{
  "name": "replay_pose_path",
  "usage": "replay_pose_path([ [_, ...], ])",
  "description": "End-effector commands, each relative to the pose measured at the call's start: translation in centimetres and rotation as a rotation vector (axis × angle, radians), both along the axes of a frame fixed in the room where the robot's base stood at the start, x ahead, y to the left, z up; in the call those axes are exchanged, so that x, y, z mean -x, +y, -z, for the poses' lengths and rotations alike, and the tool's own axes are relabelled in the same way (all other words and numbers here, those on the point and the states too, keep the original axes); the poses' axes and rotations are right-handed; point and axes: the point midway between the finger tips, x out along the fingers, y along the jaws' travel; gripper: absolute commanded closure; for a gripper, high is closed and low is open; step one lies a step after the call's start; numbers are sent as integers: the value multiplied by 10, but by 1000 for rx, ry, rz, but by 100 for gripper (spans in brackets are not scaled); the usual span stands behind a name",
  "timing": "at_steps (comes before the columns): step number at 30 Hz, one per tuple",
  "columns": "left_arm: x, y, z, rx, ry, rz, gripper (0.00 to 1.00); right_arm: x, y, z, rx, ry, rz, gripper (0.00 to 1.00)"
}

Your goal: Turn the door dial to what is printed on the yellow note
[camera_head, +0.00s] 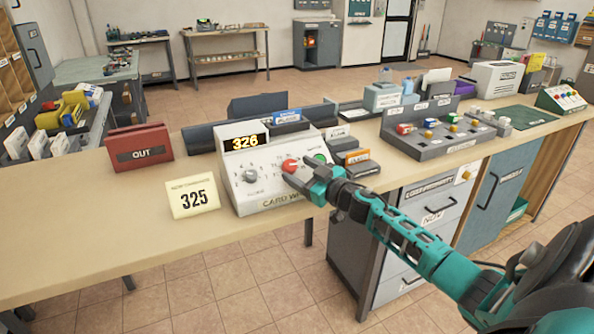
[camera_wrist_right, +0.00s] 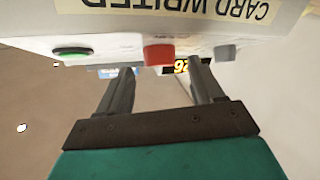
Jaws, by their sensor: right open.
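The yellow note (camera_head: 193,197) stands on the counter and has 325 printed on it. Beside it is the card writer (camera_head: 262,200), a pale box with a lit display (camera_head: 245,141) reading 326. Its sloped face has a grey knob (camera_head: 250,176), a red knob (camera_head: 291,166) and a green button (camera_head: 320,158); the small labels are too blurred to read. My right gripper (camera_head: 307,176) is open at the red knob. In the right wrist view the red knob (camera_wrist_right: 158,54) is between the fingers, with no clear contact. My left gripper is out of view.
A red OUT tray (camera_head: 138,148) stands left of the note. A grey block with several coloured buttons (camera_head: 430,130) and a light-blue box (camera_head: 381,96) stand to the right. The counter (camera_head: 90,220) is bare at the front left.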

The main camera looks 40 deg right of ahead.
Motion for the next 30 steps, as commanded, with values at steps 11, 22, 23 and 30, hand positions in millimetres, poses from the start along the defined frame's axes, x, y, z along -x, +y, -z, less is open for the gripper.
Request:
replay_pose_path([
  [11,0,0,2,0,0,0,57,-16,2,0,-1,0,-1,34],
  [22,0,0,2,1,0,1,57,-16,2,0,-1,0,-1,53],
  [23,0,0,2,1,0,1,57,-16,2,0,-1,0,-1,56],
  [30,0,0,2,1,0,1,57,-16,2,0,-1,0,-1,79],
])
